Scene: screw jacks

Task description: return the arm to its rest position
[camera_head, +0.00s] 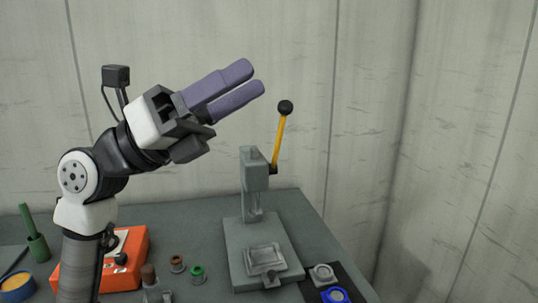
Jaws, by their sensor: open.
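My gripper (254,79) is raised in front of the wall, above the table and up and left of the grey press. Its two long purple fingers point up and to the right, with a narrow gap between them. It is open and nothing shows between the fingers. My arm comes up from the lower left, bent at its joints, and hides part of the table and part of the orange box (136,248).
A grey press (253,180) with a raised yellow lever (279,138) stands on the table (300,208). Small brown (177,262) and green (198,271) parts stand left of the press.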

